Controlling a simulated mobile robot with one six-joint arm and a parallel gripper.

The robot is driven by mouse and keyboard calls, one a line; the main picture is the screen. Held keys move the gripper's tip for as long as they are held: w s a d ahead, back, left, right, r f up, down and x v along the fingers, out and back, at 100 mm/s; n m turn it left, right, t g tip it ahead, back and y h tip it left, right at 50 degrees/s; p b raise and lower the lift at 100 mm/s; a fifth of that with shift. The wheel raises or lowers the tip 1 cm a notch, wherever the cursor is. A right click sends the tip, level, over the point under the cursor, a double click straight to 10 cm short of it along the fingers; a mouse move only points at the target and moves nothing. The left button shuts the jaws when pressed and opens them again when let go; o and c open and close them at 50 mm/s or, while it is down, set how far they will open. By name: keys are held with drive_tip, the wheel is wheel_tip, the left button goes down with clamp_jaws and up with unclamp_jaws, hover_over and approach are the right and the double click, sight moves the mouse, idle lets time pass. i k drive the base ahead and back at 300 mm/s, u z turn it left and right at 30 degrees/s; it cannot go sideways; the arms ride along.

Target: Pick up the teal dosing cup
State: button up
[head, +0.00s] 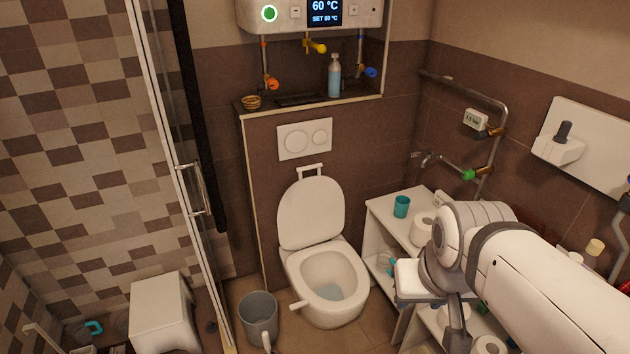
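A teal cup (401,207), which fits the dosing cup, stands upright on the top of the white shelf unit (378,209) to the right of the toilet. Nothing hides it. My gripper (418,283) is at the end of the white arm, lower in the picture than the cup and apart from it. Its fingers are not clear at this angle, so I cannot tell whether they are open or shut. Small teal shapes (390,264) show beside the gripper, too small to identify.
A white toilet paper roll (422,231) stands just right of the cup. The toilet (322,270) has its lid up, with a grey bin (260,318) at its left. A pipe and tap (440,160) run along the wall behind the shelf.

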sight(402, 203)
drive_tip(key=z, duration=0.1)
drive_tip(key=k, duration=0.4)
drive_tip(key=u, duration=0.3)
drive_tip(key=i, duration=1)
drive_tip(key=z, duration=2.2)
drive_tip(key=k, duration=0.15)
drive_tip(key=u, duration=0.5)
